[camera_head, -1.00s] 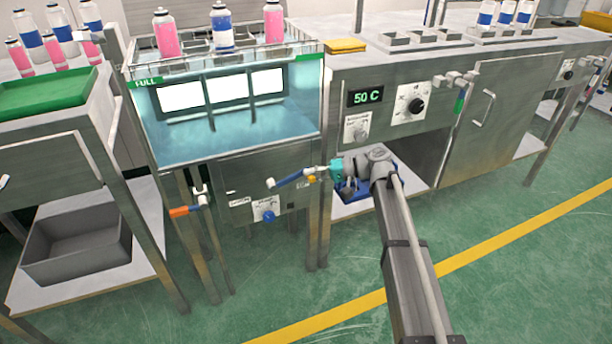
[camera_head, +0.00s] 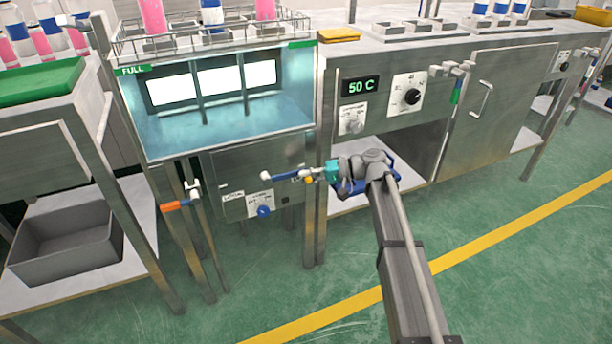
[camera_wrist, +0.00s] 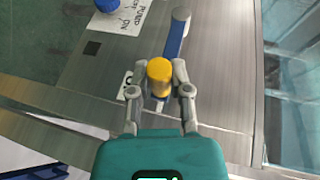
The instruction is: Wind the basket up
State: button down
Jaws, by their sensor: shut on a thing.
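The wire basket (camera_head: 180,42) is at the top of the lit water tank (camera_head: 225,128) in the head view, holding pink and blue-white cans. The crank is a blue arm (camera_head: 284,177) on the tank's front panel, lying almost level, with its hub at the left end. Its yellow knob (camera_wrist: 159,70) is at the outer end, near the hub-side arm (camera_wrist: 176,38) in the wrist view. My gripper (camera_head: 310,175) is closed around the yellow knob; both fingers (camera_wrist: 160,85) flank it in the wrist view. The knob's lower part is partly hidden by the fingers.
A blue knob (camera_head: 263,211) sits on the panel below the crank. An orange-handled valve (camera_head: 178,205) is left of it. To the right is a cabinet with a 50 C display (camera_head: 361,87) and an open bay. Green floor is clear in front.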

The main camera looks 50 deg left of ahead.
jog(key=c, duration=0.5)
grip_release()
jog(key=shift+s+f, duration=0.1)
jog(key=shift+f, duration=0.05)
jog(key=shift+c, duration=0.2)
